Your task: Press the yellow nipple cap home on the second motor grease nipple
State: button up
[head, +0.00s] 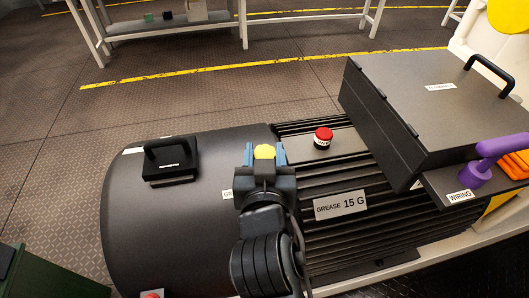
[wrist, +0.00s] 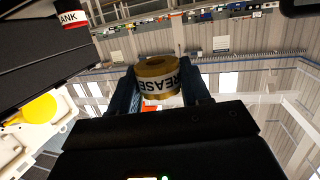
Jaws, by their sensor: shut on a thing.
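The yellow nipple cap (head: 264,152) is held between the blue fingers of my gripper (head: 264,160), above the dark ribbed motor (head: 285,128). In the wrist view the cap (wrist: 158,68) is a short gold-yellow cylinder with a white band reading "REASE", clasped by my two fingertips (wrist: 160,88). A grease label (head: 227,194) is partly hidden behind my gripper. I cannot make out the second grease nipple; my gripper and arm cover part of the motor. I see no contact between the cap and the motor.
A red-topped plug (head: 323,137) stands on the motor, right of my gripper; its band (wrist: 72,17) ends in "ANK". A black-handled block (head: 170,165) sits on the left cover. A black box (head: 430,105) and a purple handle (head: 490,152) are at right.

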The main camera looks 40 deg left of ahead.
jog(key=shift+f+b, duration=2.2)
jog(key=shift+f, duration=0.6)
jog(key=shift+f, duration=1.85)
jog(key=o, duration=0.9)
jog(key=shift+o, duration=0.2)
jog(key=v, duration=0.7)
jog(key=shift+s+d+b, duration=0.25)
jog(key=shift+s+b, duration=0.05)
jog(key=shift+r, duration=0.15)
